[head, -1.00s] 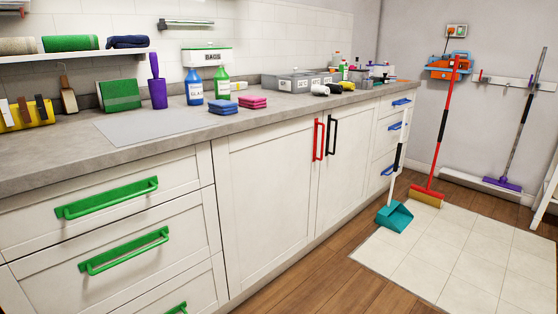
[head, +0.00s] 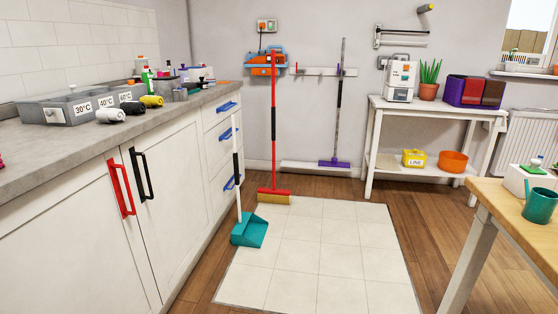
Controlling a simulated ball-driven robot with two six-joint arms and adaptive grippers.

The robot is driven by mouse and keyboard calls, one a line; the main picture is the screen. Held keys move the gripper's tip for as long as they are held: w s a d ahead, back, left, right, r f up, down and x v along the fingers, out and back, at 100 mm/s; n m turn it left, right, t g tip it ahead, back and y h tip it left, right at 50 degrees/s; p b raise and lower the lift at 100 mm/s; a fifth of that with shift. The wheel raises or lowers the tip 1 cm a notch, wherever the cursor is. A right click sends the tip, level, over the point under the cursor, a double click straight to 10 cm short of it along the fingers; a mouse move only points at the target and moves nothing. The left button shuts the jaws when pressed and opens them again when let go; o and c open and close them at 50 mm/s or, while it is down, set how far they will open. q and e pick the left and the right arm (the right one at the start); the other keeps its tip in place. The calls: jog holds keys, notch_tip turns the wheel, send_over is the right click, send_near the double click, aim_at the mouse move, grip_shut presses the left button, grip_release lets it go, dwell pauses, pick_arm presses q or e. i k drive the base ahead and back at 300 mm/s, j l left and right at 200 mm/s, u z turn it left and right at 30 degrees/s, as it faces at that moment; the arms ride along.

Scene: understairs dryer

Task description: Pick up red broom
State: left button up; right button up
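The red broom (head: 273,149) stands upright near the back wall, in the middle-left of the head view. Its handle is red with black grip sections. Its red head (head: 274,191) with yellowish bristles rests on the floor by the far edge of the pale tiles. The top of the handle reaches in front of an orange and blue wall-mounted item. Neither of my grippers is in view.
A teal dustpan (head: 249,230) with a long white and black handle stands in front of the broom, by the drawers. A purple mop (head: 337,120) hangs or leans to its right. A wooden table (head: 510,205) is at the right. The tiled floor (head: 320,255) is clear.

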aim_at(271, 195)
jog(key=i+z, duration=0.5)
jog(key=i, duration=1.35)
jog(key=j, duration=0.1)
